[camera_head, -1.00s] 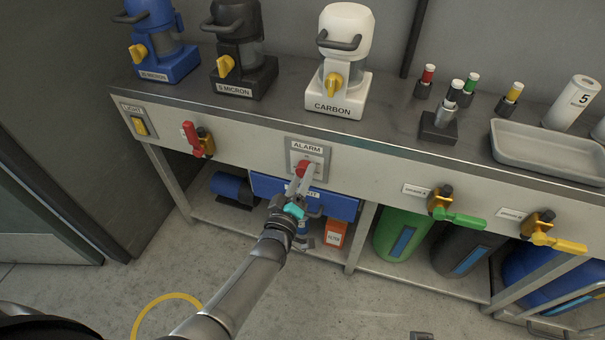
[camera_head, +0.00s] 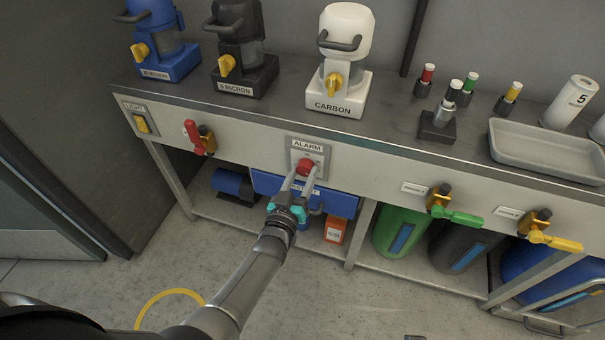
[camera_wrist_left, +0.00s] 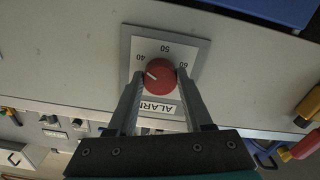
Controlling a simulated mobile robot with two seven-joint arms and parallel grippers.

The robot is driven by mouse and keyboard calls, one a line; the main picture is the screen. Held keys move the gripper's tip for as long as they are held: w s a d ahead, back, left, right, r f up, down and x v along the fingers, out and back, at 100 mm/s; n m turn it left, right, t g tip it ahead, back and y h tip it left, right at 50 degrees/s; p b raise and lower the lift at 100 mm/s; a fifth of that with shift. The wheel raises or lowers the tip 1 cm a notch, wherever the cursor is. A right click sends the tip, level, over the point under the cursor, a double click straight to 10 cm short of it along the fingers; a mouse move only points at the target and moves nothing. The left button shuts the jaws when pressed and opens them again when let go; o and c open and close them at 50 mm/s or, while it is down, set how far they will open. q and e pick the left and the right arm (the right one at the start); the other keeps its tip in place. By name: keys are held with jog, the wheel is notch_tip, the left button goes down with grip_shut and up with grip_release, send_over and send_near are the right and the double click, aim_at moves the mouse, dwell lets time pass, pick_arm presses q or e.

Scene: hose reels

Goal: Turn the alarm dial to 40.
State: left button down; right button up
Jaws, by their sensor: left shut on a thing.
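The alarm dial (camera_head: 305,167) is a red round knob on a light plate labelled ALARM, on the bench's front panel. In the left wrist view the dial (camera_wrist_left: 160,76) has a white mark pointing left and slightly up, on the side of the printed 40. The numbers 50 and 60 stand further round the plate (camera_wrist_left: 197,55). My left gripper (camera_head: 306,176) reaches up to the dial from below and is shut on it. In the left wrist view its two fingers (camera_wrist_left: 160,82) sit on either side of the knob. My right gripper is not in view.
A light switch (camera_head: 141,124) and a red-handled valve (camera_head: 194,137) are left of the dial. A green-handled valve (camera_head: 455,215) and a yellow-handled valve (camera_head: 555,241) are right. Filter housings and a grey tray (camera_head: 550,160) stand on the bench.

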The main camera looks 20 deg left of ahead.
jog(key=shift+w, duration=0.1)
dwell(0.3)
pick_arm(q)
jog(key=shift+c, duration=1.5)
grip_release()
jog(key=shift+s, duration=0.1)
jog(key=shift+s, duration=0.15)
jog(key=s+p, duration=0.4)
jog(key=s, duration=1)
jog(key=shift+s+a+p, duration=0.3)
jog(key=shift+s+p, duration=0.05)
jog(key=shift+s, duration=0.05)
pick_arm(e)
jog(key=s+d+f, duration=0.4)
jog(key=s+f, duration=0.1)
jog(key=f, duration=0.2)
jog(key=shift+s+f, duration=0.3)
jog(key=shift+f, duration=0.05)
